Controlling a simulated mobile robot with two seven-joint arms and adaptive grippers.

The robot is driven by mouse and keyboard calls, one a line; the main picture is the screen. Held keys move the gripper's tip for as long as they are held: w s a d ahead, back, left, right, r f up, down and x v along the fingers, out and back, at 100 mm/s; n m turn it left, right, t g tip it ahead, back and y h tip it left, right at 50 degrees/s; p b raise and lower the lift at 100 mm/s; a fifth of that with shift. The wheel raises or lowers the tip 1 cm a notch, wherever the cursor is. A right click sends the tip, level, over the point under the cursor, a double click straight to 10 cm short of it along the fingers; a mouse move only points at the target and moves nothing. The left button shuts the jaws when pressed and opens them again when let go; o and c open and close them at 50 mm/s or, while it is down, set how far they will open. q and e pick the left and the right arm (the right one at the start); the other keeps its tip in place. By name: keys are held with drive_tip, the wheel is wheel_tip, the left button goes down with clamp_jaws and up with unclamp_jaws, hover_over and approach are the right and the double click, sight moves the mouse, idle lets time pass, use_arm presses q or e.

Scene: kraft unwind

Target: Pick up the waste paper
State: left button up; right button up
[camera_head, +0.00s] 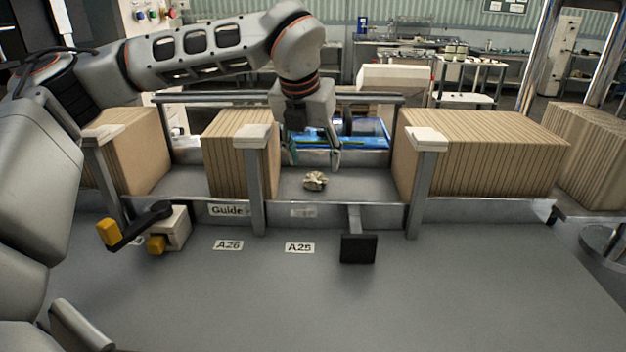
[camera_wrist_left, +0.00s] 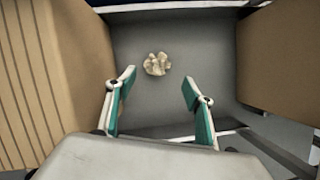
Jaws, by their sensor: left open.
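The waste paper (camera_head: 316,181) is a small crumpled beige ball. It lies on the grey floor of the gap between two stacks of brown board. It also shows in the left wrist view (camera_wrist_left: 157,64), beyond the fingertips and between their lines. My left gripper (camera_head: 314,160) points down into this gap from above, with its teal-edged fingers apart and nothing between them. In the left wrist view the open fingers (camera_wrist_left: 158,82) do not touch the paper. My right gripper is not in view.
Brown stacks stand left (camera_head: 241,155) and right (camera_head: 478,150) of the gap. Grey posts (camera_head: 257,190) and a front rail (camera_head: 330,213) bound it in front. A black plate (camera_head: 358,248) and a yellow-ended handle (camera_head: 135,228) stick out at the front.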

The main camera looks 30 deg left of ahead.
sight(315, 175)
use_arm(q)
drive_tip(key=x, duration=0.2)
drive_tip(key=p+x, duration=0.1)
drive_tip(key=x, duration=0.3)
drive_tip(key=shift+w+a+f+p, duration=0.25)
drive_tip(key=shift+w+a+p, duration=0.1)
drive_tip(key=shift+w, duration=0.05)
drive_tip(key=shift+c, duration=0.4)
drive_tip(key=c, duration=0.7)
